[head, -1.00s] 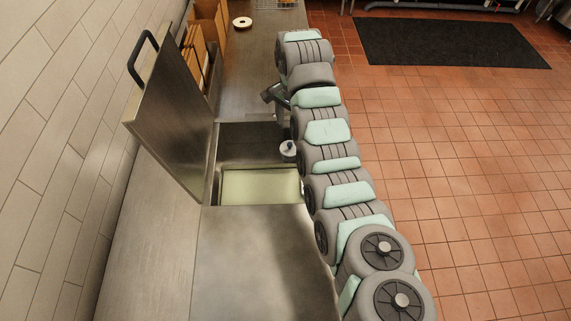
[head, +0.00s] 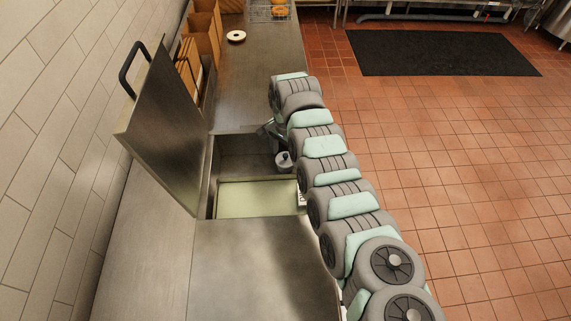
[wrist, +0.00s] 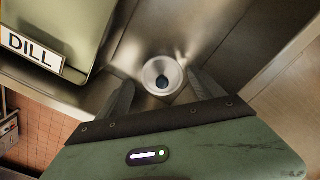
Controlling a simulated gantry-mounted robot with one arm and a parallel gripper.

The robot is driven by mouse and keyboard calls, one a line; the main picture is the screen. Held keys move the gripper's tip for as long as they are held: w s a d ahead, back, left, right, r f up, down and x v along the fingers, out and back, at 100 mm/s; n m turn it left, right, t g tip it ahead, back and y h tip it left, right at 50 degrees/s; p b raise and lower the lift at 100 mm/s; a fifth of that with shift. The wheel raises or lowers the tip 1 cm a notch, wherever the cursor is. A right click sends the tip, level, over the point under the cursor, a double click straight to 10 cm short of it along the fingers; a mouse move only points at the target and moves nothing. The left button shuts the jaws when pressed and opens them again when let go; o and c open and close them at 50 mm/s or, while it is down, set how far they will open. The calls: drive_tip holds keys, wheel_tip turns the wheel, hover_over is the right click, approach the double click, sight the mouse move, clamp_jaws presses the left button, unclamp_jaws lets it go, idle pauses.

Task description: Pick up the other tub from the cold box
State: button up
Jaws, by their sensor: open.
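A small round white tub with a dark centre (head: 283,160) sits inside the open steel cold box (head: 232,146), at its right side. The wrist view shows the tub (wrist: 162,76) from above, against bare steel. My gripper (wrist: 162,90) is open, with one dark finger on each side of the tub in that view. I cannot tell whether the fingers touch it or are still above it. In the head view my arm's end hides part of the box's right wall. A pale green container (head: 257,199) fills the near part of the box.
The green container carries a DILL label (wrist: 31,50). The raised steel lid (head: 160,130) stands left of the opening. Cardboard boxes (head: 200,35), a white ring-shaped thing (head: 236,36) and a wire basket (head: 268,14) are on the far counter. Bare counter lies in front.

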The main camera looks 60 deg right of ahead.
drive_tip(key=shift+w+f+b, duration=0.15)
drive_tip(key=shift+f+b, duration=0.15)
drive_tip(key=shift+f, duration=1.45)
drive_tip(key=shift+c, duration=0.4)
drive_tip(key=c, duration=1.2)
